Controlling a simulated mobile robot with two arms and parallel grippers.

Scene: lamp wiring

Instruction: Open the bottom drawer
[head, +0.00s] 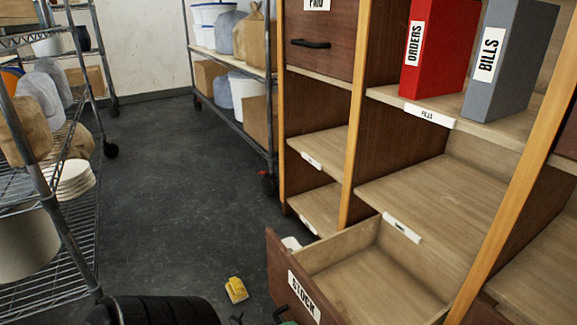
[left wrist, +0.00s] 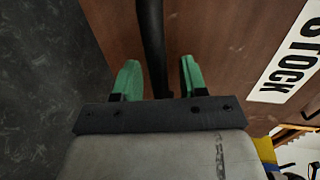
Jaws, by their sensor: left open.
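The bottom drawer (head: 278,275), with a brown front and a white STOCK label (head: 303,297), stands pulled out of the shelf unit, and its pale inside shows empty. In the left wrist view the drawer front (left wrist: 225,50) fills much of the picture, with the STOCK label (left wrist: 292,60) at the right. The black bar handle (left wrist: 150,35) runs between the green fingers of my left gripper (left wrist: 159,64). The fingers are apart, one on each side of the handle, with gaps showing. My right gripper is not in view.
A small yellow object (head: 236,289) lies on the dark floor (head: 180,190) left of the drawer. A wire rack (head: 75,240) stands at the left, another loaded rack (head: 232,112) at the back. Red (head: 437,45) and grey (head: 508,60) binders stand above the drawer. The middle floor is clear.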

